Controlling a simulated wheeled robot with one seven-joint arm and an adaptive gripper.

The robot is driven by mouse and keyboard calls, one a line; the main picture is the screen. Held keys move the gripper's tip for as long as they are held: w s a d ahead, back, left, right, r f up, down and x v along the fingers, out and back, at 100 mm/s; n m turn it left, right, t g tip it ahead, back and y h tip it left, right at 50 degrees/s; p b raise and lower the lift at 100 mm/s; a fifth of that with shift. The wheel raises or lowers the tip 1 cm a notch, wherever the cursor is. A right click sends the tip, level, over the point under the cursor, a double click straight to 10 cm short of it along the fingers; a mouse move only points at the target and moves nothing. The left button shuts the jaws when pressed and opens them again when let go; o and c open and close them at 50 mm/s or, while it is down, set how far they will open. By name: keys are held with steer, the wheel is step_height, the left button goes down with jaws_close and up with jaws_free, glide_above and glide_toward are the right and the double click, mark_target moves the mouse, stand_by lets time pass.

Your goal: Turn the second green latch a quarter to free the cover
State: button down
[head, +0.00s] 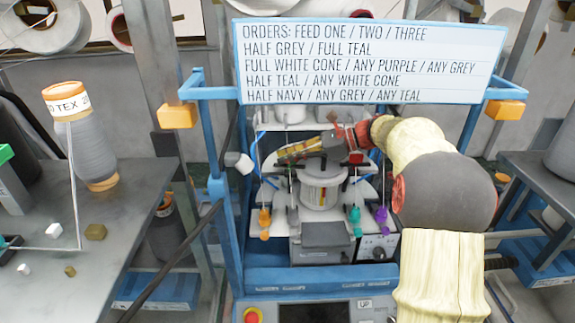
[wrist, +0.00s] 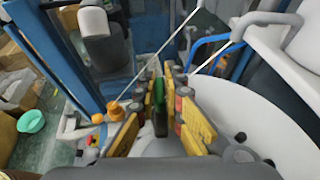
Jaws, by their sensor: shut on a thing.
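My gripper (wrist: 160,80) has its yellow and grey fingers closed around a narrow green latch (wrist: 159,95) in the middle of the wrist view. The latch stands lengthwise between the fingers, and its base is hidden. In the head view my gripper (head: 284,157) reaches in from the right above the knitting machine, and the latch is hidden there. A white rounded surface (wrist: 268,118) lies right of the fingers in the wrist view; I cannot tell if it is the cover. A pale drum (head: 321,188) stands at the machine's middle.
A blue frame (head: 226,235) surrounds the machine, with an orders board (head: 370,62) above. Orange (head: 265,222), teal (head: 355,220) and purple (head: 381,220) pieces hang at its front. A table (head: 85,265) stands left. Pale yarns cross near my fingers in the wrist view.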

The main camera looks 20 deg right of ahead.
steer(key=m+t+h+b, duration=0.1)
steer(key=b, duration=0.1)
steer(key=m+t+h+b, duration=0.1)
steer(key=m+b, duration=0.1)
steer(key=m+t+h+b, duration=0.1)
steer(key=b, duration=0.1)
steer(key=shift+f+t, duration=0.25)
steer(key=shift+t, duration=0.15)
steer(key=m+t+h+b, duration=0.1)
steer(key=m+h, duration=0.1)
steer(key=m+h+b, duration=0.1)
steer(key=m+h, duration=0.1)
steer(key=shift+r+t, duration=0.2)
steer(key=shift+t, duration=0.2)
steer(key=m+h+p, duration=0.1)
steer(key=h, duration=0.1)
steer(key=m+h+p, duration=0.1)
steer(key=m+h, duration=0.1)
steer(key=shift+r+m+t, duration=0.2)
steer(key=shift+m+t, duration=0.1)
steer(key=m+h+p, duration=0.2)
steer(key=h, duration=0.1)
steer(key=shift+p, duration=0.35)
steer(key=shift+d+f+m+g+h+p, duration=0.15)
steer(key=shift+m+g+h+p, duration=0.35)
steer(key=shift+m+h+p, duration=0.55)
steer(key=shift+d+m+h, duration=0.1)
steer(key=shift+m+h, duration=0.25)
steer(key=c, duration=1.9)
jaws_free()
